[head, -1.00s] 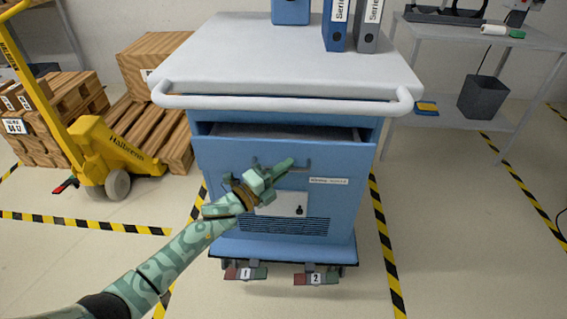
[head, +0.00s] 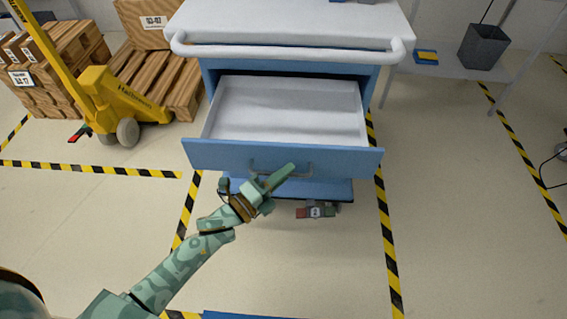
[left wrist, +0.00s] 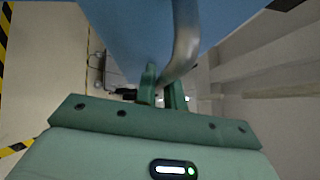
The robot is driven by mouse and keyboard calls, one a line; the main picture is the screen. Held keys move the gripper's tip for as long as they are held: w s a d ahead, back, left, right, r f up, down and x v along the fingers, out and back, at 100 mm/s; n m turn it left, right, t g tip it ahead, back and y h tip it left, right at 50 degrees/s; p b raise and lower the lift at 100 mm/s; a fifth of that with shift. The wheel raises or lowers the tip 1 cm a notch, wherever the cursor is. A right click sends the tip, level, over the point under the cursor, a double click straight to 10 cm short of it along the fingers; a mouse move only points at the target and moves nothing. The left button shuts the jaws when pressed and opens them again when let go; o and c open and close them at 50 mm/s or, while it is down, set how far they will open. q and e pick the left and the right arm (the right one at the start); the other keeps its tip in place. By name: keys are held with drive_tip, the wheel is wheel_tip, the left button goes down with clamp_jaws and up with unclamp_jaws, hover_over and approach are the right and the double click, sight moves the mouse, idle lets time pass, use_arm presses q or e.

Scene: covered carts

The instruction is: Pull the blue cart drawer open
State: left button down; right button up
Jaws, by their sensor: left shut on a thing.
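The blue cart (head: 208,82) stands ahead of me with a white top. Its drawer (head: 215,156) is pulled well out, and its pale inside looks empty. A grey bar handle (head: 302,168) is on the drawer front. My left gripper (head: 276,176) is at the handle and shut on it. In the left wrist view the handle (left wrist: 184,40) comes down to the green fingers (left wrist: 163,88) in front of the blue drawer face. My right gripper is not in view.
A yellow pallet jack (head: 105,95) and wooden pallets (head: 165,90) with boxes stand at the left. A grey bin (head: 482,46) sits on a shelf at the right. Yellow-black tape (head: 383,220) marks the floor.

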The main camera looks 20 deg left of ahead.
use_arm(q)
drive_tip(key=shift+f, duration=0.1)
drive_tip(key=c, duration=1.5)
unclamp_jaws()
drive_tip(key=p+v, duration=0.2)
drive_tip(key=v, duration=1.4)
drive_tip(key=shift+s, duration=0.2)
